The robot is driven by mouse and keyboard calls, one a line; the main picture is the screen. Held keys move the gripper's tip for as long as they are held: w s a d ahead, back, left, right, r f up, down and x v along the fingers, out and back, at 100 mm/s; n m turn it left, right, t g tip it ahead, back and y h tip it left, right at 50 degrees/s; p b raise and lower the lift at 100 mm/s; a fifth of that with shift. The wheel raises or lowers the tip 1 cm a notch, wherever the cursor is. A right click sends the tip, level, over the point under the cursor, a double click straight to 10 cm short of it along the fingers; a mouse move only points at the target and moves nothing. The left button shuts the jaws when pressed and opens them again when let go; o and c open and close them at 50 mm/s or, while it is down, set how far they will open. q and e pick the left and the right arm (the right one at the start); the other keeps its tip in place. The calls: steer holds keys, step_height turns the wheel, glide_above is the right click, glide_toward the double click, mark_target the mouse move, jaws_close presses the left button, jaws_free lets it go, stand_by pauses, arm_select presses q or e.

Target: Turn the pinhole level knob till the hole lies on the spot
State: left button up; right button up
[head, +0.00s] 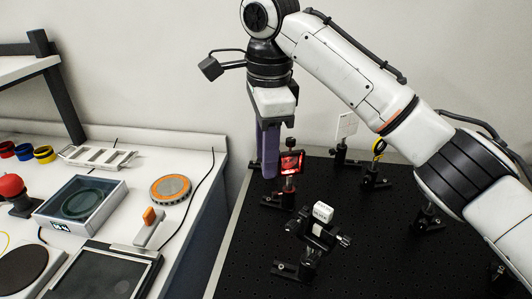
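A small dark mount with a red-lit face (291,163) stands on a post on the black breadboard (240,250); it looks like the pinhole mount. A small dark knob (291,143) shows at its top. The hole and the spot are too small to tell apart in the red glow. My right gripper (269,172) points down, its purple finger just left of the mount in the picture. Whether it touches the mount or the knob cannot be told. The fingers overlap in this view, so their gap is hidden. My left gripper is out of view.
A mount with a white cube (322,211) stands in front on the breadboard. A white card (346,126) and a yellow-ringed mount (378,148) stand behind. The left bench holds a glass-topped box (80,202), an orange-rimmed disc (171,189) and a red button (11,185).

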steer(key=shift+f, duration=0.15)
jaws_close()
steer(key=shift+s+f+t+b, duration=0.15)
steer(key=shift+f+t+b, duration=0.1)
steer(key=shift+t+b, duration=0.5)
arm_select(q)
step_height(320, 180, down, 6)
steer(key=b, duration=0.5)
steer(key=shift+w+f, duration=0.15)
arm_select(e)
steer(key=t, duration=0.2)
steer(key=s+t+y, duration=0.1)
steer(key=t, duration=0.2)
steer(key=shift+s+d+f+t, duration=0.1)
steer(key=shift+d+f+t, duration=0.05)
steer(key=shift+t, duration=0.1)
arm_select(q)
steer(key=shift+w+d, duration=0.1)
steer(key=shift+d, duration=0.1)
arm_select(e)
jaws_free()
